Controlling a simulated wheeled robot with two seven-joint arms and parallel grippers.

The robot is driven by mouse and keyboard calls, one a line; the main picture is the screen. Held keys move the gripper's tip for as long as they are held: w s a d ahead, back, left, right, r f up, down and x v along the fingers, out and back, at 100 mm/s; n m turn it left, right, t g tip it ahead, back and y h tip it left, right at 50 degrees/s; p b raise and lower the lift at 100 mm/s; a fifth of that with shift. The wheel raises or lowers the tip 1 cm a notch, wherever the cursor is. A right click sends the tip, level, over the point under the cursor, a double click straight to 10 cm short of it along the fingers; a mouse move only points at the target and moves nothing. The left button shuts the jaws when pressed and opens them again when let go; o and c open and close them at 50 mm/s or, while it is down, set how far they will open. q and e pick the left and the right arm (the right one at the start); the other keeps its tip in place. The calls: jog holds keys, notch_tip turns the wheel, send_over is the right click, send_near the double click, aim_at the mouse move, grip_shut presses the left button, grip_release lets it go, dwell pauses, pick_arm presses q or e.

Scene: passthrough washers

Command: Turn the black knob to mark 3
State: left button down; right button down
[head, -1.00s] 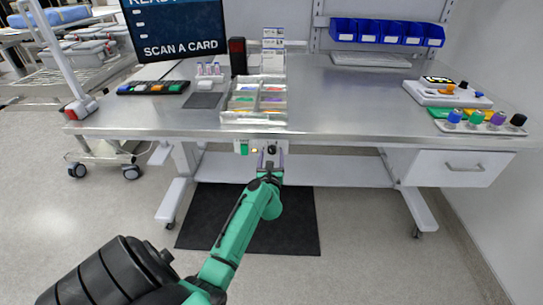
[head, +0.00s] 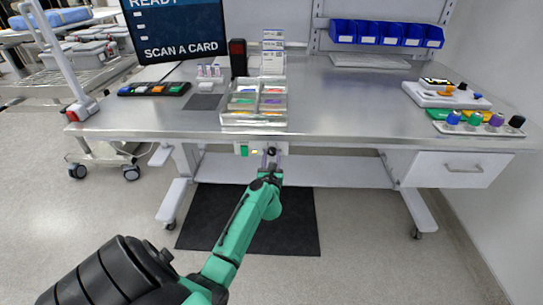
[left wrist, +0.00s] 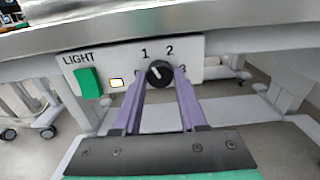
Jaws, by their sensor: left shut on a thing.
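The black knob (left wrist: 159,73) is on a white panel (left wrist: 215,72) under the table's front edge, with marks 1, 2 and 3 around it. Its white line appears to point up and left, toward mark 1. In the head view, the knob (head: 271,152) shows just beyond my left gripper (head: 272,158). My left gripper (left wrist: 160,88) has its two purple fingers on either side of the knob, shut on it. The finger tips partly cover the knob's sides and the area near mark 3. My right gripper is not in view.
A green switch (left wrist: 89,82) labelled LIGHT and a small lit lamp (left wrist: 117,82) sit left of the knob. The metal tabletop edge (left wrist: 160,25) overhangs the panel. A clear divided tray (head: 254,120) stands above it. A drawer (head: 460,168) hangs at right.

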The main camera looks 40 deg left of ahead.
pick_arm(q)
jog(key=m+p, duration=0.2)
jog(key=m, duration=0.2)
jog(key=shift+r, duration=0.1)
jog(key=m+p, duration=0.3)
jog(key=m, duration=0.3)
jog(key=shift+m, duration=0.3)
jog(key=m+p, duration=0.2)
jog(key=m, duration=0.4)
jog(key=m+p, duration=0.1)
jog(key=m, duration=0.5)
jog(key=shift+m, duration=0.3)
jog(key=shift+c, duration=2.2)
grip_release()
jog(key=shift+s, duration=0.1)
